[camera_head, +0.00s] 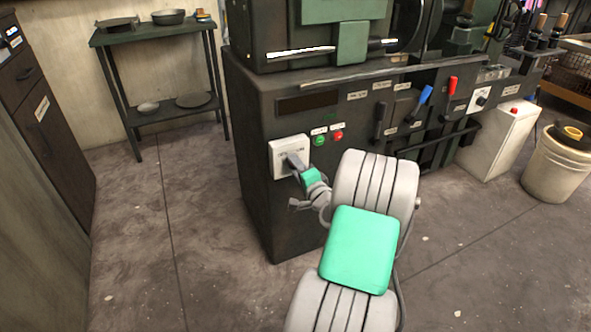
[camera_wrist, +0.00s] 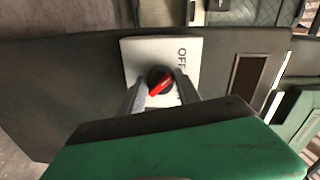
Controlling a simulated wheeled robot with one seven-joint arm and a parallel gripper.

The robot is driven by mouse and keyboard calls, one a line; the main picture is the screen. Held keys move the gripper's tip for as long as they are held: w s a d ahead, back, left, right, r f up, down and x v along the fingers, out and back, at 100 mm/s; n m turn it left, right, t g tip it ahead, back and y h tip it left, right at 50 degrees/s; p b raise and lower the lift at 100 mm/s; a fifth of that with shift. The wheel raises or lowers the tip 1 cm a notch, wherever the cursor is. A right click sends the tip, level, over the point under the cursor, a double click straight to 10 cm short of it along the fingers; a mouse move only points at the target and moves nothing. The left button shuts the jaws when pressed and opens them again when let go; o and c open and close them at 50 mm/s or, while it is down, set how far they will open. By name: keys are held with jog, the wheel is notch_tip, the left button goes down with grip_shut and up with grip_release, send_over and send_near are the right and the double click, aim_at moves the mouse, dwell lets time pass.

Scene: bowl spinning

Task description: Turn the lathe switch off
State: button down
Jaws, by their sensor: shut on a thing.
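The lathe switch is a white square plate (camera_head: 283,160) on the front left of the dark lathe cabinet. In the wrist view the plate (camera_wrist: 187,49) shows the word OFF and a round black base with a red knob (camera_wrist: 160,84). The red bar of the knob sits diagonally, one end toward upper right, roughly toward the side with the OFF label. My gripper (camera_head: 294,164) reaches the plate, and its two grey fingers (camera_wrist: 160,91) are shut on the knob, one on each side. In the head view the fingers hide the knob.
A green button (camera_head: 320,141) and a red button (camera_head: 338,137) sit right of the switch plate. Levers with blue (camera_head: 425,95) and red (camera_head: 452,86) handles are further right. A metal side table (camera_head: 150,36) stands back left. The floor left of the lathe is clear.

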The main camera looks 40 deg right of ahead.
jog(key=shift+r, duration=0.15)
jog(key=c, duration=0.9)
grip_release()
jog(key=shift+s, duration=0.1)
jog(key=p+v, duration=0.1)
jog(key=v, duration=0.6)
jog(key=shift+s+a, duration=0.15)
jog(key=shift+s, duration=0.1)
